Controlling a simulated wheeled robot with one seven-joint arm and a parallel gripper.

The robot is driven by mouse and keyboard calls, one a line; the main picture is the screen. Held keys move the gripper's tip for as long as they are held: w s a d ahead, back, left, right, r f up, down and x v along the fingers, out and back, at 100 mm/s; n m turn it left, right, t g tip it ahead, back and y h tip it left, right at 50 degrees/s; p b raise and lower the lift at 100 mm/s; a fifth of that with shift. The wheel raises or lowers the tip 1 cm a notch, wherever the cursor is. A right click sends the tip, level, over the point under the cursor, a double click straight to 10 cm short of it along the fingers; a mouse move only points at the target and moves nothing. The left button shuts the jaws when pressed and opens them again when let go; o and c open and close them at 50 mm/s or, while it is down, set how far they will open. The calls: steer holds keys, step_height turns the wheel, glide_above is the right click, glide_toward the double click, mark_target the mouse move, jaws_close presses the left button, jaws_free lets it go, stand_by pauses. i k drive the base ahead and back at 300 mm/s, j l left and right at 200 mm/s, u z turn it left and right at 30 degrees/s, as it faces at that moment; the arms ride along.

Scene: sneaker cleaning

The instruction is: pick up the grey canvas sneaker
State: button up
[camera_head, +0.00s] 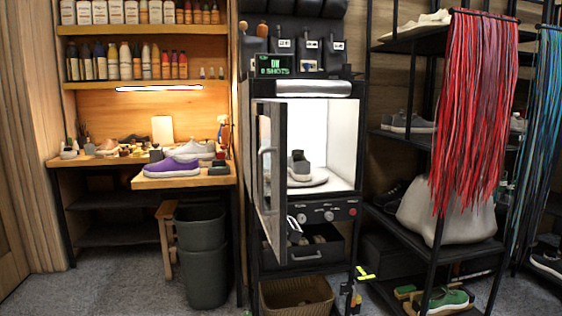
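A grey sneaker (300,166) sits on a round plate (300,184) inside the lit white cabinet (340,150), whose door (268,180) stands open on the left. Another grey shoe (407,123) with a pale sole lies on the dark rack at the right. A pale grey-white sneaker (196,149) is on the workbench behind a purple sneaker. I cannot tell from this view which of these is canvas. My gripper does not show in this view.
The purple sneaker (172,167) sits on the bench's pulled-out board (185,181). Dark bins (202,262) stand below it. Red cords (472,100) hang in front of the rack (412,85). An open drawer (305,255) and a basket (297,295) are under the cabinet. Grey floor is clear at lower left.

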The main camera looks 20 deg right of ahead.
mark_target(299, 166)
steer(key=j+z, duration=0.1)
steer(key=k+l, duration=0.1)
steer(key=l, duration=0.65)
steer(key=k+l, duration=0.15)
steer(key=l, duration=0.2)
steer(key=i+l+z, duration=0.15)
steer(key=i, duration=0.45)
steer(key=i+l+z, duration=0.1)
steer(key=i, duration=0.5)
